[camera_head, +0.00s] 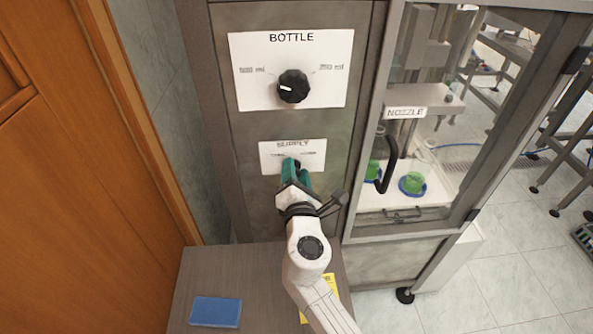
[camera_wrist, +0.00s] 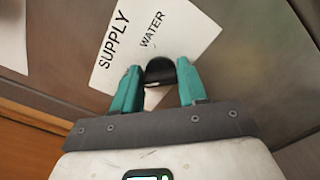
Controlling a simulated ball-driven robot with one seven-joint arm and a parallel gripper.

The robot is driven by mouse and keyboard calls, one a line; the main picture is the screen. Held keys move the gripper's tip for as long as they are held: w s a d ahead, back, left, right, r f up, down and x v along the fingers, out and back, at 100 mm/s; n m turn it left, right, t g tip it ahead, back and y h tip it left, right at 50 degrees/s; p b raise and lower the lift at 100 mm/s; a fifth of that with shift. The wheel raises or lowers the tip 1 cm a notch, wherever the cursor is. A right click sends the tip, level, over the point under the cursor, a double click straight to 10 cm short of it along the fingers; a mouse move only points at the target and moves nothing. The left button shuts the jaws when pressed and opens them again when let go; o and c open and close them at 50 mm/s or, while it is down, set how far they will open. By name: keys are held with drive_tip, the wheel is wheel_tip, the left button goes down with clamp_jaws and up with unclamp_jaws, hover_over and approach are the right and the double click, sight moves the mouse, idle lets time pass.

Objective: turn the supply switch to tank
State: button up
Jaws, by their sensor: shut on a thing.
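The supply switch is a small black knob (camera_wrist: 160,71) on the white SUPPLY plate (camera_head: 310,147) of the grey machine front. My gripper (camera_head: 293,170) is at the switch, with teal fingers. In the wrist view my gripper (camera_wrist: 161,80) has one finger on each side of the knob and is shut on it. The wrist view shows the words SUPPLY and WATER on the plate. The other position word is hidden there and too small to read in the head view. I cannot tell which position the knob points to. In the head view my fingers cover the knob.
Above is the BOTTLE plate (camera_head: 245,91) with a larger black knob (camera_head: 293,86). At right is a glazed door with a black handle (camera_head: 390,160), with green cups (camera_head: 413,182) behind it. Below is a grey-brown surface (camera_head: 255,280) with a blue pad (camera_head: 215,312).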

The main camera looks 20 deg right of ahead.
drive_tip(key=shift+f+n, duration=0.15)
drive_tip(key=shift+n, duration=0.15)
idle(0.4)
drive_tip(key=o, duration=1.1)
drive_tip(key=shift+c, duration=0.2)
drive_tip(key=b+v, duration=0.1)
drive_tip(key=v, duration=1)
drive_tip(key=shift+w, duration=0.1)
